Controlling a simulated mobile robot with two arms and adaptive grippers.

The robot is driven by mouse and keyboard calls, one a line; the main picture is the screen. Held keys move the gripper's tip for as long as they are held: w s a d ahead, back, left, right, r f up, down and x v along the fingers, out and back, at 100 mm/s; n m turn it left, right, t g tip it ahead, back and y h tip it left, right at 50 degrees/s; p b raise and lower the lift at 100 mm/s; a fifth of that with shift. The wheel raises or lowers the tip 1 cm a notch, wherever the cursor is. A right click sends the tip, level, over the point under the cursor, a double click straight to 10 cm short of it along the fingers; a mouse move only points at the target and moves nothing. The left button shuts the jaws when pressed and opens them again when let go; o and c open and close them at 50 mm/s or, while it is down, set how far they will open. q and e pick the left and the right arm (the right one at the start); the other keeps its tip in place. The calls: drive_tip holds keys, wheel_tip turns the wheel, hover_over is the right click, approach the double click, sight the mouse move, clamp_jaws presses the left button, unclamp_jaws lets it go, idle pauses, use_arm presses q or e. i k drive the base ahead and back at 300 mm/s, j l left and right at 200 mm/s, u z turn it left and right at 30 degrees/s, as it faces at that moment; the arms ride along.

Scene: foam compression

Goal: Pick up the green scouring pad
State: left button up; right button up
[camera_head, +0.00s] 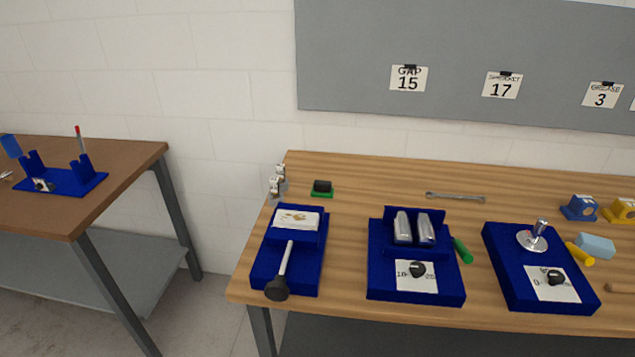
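A small green flat piece (322,194) with a dark block on top lies at the back left of the near wooden table. It is the only flat green thing in view, but it is too small to tell for sure that it is the scouring pad. A green cylinder (461,250) lies against the right side of the middle blue fixture. Neither of my grippers shows in the head view.
Three blue fixtures, left (262,262), middle (375,278) and right (510,278), stand along the wooden table (380,183). A wrench (455,196), yellow cylinder (579,253) and light blue block (596,246) lie there too. A brown table (110,165) stands left.

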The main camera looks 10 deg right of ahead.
sight(323, 189)
drive_tip(key=i+j+z, duration=0.25)
drive_tip(key=j+z, duration=0.25)
drive_tip(key=i+j+z, duration=0.2)
drive_tip(key=z, duration=0.3)
drive_tip(key=j, duration=0.1)
